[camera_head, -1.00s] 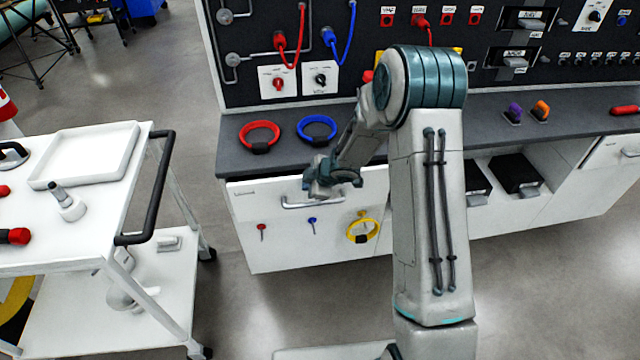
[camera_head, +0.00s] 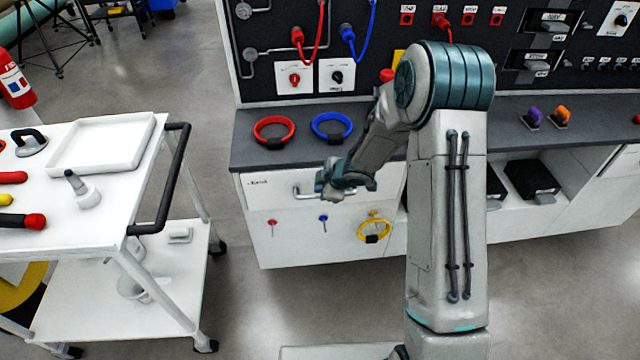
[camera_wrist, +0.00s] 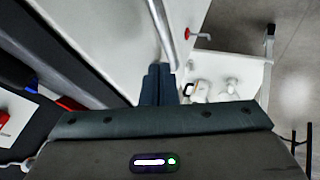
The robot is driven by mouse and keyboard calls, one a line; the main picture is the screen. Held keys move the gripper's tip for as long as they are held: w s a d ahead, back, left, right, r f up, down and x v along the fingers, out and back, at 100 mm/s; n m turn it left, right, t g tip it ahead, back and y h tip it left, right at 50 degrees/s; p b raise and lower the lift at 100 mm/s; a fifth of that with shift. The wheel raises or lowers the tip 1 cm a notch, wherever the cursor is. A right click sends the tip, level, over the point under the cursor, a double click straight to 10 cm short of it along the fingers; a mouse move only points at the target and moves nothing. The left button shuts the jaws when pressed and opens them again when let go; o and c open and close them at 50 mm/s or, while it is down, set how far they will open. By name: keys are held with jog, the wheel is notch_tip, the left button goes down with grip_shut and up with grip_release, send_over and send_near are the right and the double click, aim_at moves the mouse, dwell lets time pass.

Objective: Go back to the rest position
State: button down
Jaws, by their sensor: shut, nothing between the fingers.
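My gripper (camera_head: 328,184) is in front of the white cabinet's drawer, close to its metal handle (camera_head: 306,192), with my arm bent down toward it. In the wrist view my gripper's two fingers (camera_wrist: 158,84) are together with nothing between them. The handle bar (camera_wrist: 160,25) runs just beyond the fingertips there; I cannot tell whether they touch. The drawer front (camera_head: 270,187) looks closed.
A red ring (camera_head: 274,144) and a blue ring (camera_head: 332,140) lie on the grey worktop. A yellow ring (camera_head: 375,237) hangs below the drawer. A white cart (camera_head: 100,222) with a black handle stands at left. Floor between cart and cabinet is clear.

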jog(key=p+v, duration=0.3)
jog(key=v, duration=0.7)
jog(key=shift+p, duration=0.35)
jog(key=s+d+r+m+t+h+p, duration=0.1)
jog(key=s+d+r+m+h, duration=0.3)
jog(key=r, duration=0.3)
jog(key=s+d+r+m+h, duration=0.1)
jog(key=d+r+m+h, duration=0.2)
jog(key=d+r+m, duration=0.35)
jog(key=s+a+r+m+g+y, duration=0.1)
jog(key=s+r+m, duration=0.2)
jog(key=s, duration=0.7)
jog(key=s+r+m+g+y+p, duration=0.1)
jog(key=s+r+m, duration=0.3)
jog(key=s, duration=0.6)
jog(key=shift+s+a+r+g, duration=0.2)
jog(key=shift+a+r+g, duration=0.2)
jog(key=shift+r+g, duration=0.3)
